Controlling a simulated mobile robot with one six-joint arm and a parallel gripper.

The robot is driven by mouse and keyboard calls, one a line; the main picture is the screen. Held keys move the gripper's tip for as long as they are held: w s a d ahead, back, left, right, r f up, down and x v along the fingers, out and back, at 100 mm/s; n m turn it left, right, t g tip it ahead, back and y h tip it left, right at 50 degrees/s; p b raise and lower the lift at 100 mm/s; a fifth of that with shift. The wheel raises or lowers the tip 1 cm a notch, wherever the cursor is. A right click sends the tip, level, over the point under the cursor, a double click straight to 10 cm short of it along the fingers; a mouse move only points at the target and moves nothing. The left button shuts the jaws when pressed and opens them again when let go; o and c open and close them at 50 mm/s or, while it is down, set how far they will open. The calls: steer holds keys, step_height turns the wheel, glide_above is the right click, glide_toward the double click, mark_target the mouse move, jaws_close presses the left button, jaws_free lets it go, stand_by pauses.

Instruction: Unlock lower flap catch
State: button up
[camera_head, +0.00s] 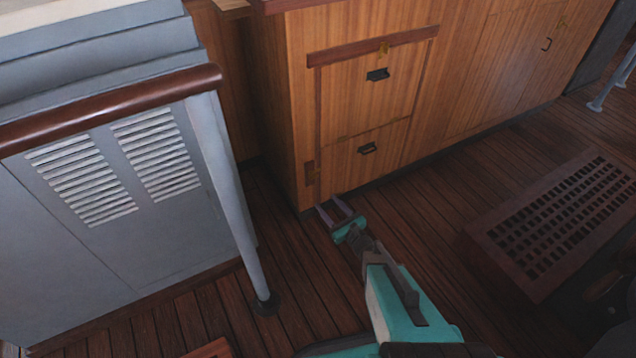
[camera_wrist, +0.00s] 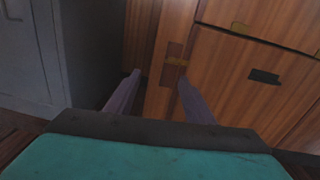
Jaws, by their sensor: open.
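The lower flap (camera_head: 345,165) is a wooden panel low on the cabinet with a dark handle (camera_head: 367,148); it also shows in the wrist view (camera_wrist: 235,85). A reddish-brown block (camera_head: 309,173) sits at its left edge. In the wrist view this block (camera_wrist: 174,50) carries a small brass bar (camera_wrist: 177,62), which looks like the catch. My gripper (camera_head: 331,206) is open and empty, low in front of the cabinet's left corner. In the wrist view its fingers (camera_wrist: 159,78) point toward the block, with the right fingertip just below the brass bar. I cannot tell whether it touches.
The upper flap (camera_head: 345,95) has its own handle (camera_head: 377,74) and a brass piece (camera_head: 383,47) on the rail above. A grey console (camera_head: 70,225) with a slanted post (camera_head: 237,200) stands left. A dark grated box (camera_head: 560,220) lies right. Plank floor between them is mostly clear.

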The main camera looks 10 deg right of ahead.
mark_target(316, 173)
steer(key=shift+w+d+f+m+t+h, duration=0.15)
steer(key=shift+w+d+m+h, duration=0.15)
steer(key=shift+d, duration=0.25)
steer(key=shift+w+d+r+m+t+h, duration=0.1)
steer(key=shift+d+m+t+h, duration=0.1)
steer(key=shift+d+m, duration=0.25)
steer(key=shift+w, duration=0.1)
steer(key=x, duration=1.3)
steer(key=shift+w+f, duration=0.15)
steer(key=shift+w, duration=0.05)
steer(key=shift+a, duration=0.1)
